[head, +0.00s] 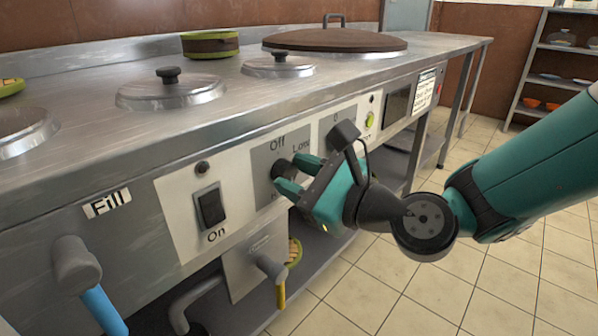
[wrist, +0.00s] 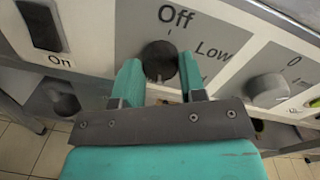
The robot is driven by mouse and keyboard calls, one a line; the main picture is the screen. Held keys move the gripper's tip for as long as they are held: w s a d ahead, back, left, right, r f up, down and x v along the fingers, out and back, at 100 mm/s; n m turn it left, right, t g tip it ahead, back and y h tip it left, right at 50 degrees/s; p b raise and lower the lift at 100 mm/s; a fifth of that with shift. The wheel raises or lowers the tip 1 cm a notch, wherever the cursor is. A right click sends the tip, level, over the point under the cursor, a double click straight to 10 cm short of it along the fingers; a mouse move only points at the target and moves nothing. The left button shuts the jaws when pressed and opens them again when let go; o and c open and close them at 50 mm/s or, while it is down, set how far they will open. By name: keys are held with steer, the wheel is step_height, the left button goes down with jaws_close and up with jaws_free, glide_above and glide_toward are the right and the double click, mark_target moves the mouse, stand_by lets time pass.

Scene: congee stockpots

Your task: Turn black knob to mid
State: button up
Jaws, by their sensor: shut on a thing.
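The black knob (wrist: 159,58) sits on a grey dial plate marked Off at the top and Low to the upper right in the wrist view. In the head view the knob (head: 281,170) is partly hidden by my gripper. My gripper (wrist: 160,72) has teal fingers, one on each side of the knob, shut on it. In the head view my gripper (head: 291,176) reaches the panel from the right. The mid mark is not readable. The knob's pointer direction is hard to tell.
A grey knob (wrist: 267,88) marked 0 is right of the black knob. A black rocker switch (head: 211,207) marked On is to its left. The tiled floor at right is clear.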

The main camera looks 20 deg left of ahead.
steer(key=n, duration=0.4)
steer(key=shift+s+p, duration=0.1)
steer(key=shift+p, duration=0.2)
steer(key=shift+n+h, duration=0.3)
steer(key=shift+n, duration=1.9)
steer(key=shift+f, duration=0.1)
steer(key=o, duration=0.9)
